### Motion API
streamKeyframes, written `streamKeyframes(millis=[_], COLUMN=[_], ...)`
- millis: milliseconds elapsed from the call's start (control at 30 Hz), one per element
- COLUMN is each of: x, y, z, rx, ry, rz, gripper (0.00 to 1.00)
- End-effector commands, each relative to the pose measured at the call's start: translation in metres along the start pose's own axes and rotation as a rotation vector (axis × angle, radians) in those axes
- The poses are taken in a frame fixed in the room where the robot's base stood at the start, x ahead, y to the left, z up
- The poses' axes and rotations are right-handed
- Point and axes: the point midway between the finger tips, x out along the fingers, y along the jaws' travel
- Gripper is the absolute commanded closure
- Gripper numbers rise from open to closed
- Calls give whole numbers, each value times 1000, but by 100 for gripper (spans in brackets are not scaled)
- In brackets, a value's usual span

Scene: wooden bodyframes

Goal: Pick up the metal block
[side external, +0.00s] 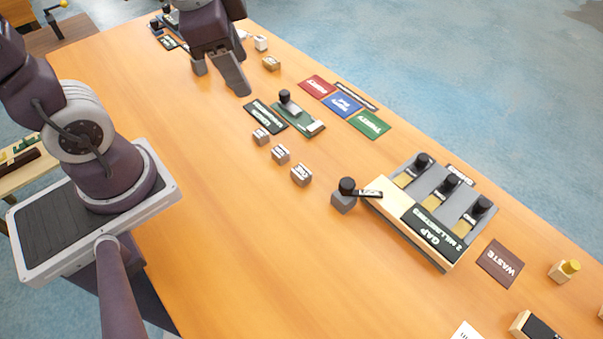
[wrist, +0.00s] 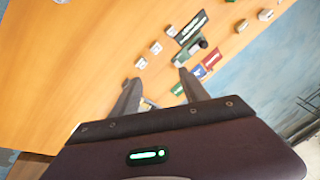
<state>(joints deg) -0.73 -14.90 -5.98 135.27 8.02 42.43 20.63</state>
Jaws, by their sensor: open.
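Several small labelled blocks lie on the wooden table. Three grey, metal-looking ones stand in a row near the middle: a far block (side external: 261,137), a middle block (side external: 280,154) and a near block (side external: 301,175). Their labels are too small to read, so I cannot tell which is the metal block. A tan block (side external: 271,63) and a whitish block (side external: 261,43) stand farther back. In the wrist view, small blocks (wrist: 155,47) show beyond the fingers. My gripper (side external: 221,82) is open and empty, above the table's far part, apart from the row. Its fingers also show in the wrist view (wrist: 158,77).
A green fixture with a black knob (side external: 302,121) stands beside the row. Red (side external: 317,87), blue (side external: 342,104) and green (side external: 370,124) cards lie behind it. A gap gauge fixture (side external: 436,237) and a brown waste card (side external: 499,264) are at right. The front-middle table is clear.

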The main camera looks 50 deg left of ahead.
Motion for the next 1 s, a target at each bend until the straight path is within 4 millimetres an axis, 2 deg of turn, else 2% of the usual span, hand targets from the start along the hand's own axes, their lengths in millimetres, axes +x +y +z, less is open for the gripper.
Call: streamKeyframes(millis=[33, 100, 200, 333, 500, 667, 833, 1000], x=[26, 66, 122, 175, 202, 223, 252, 264], y=[-1, 2, 16, 40, 55, 62, 70, 72], z=[-13, -31, -47, -55, -54, -48, -39, -37], rx=[147, 373, 663, 913, 1024, 1026, 1023, 1020], ry=[-51, -93, -114, -95, -74, -75, -77, -75], rz=[30, 80, 176, 283, 335, 337, 337, 333], gripper=[47, 47, 47, 47, 47, 47, 47, 47])
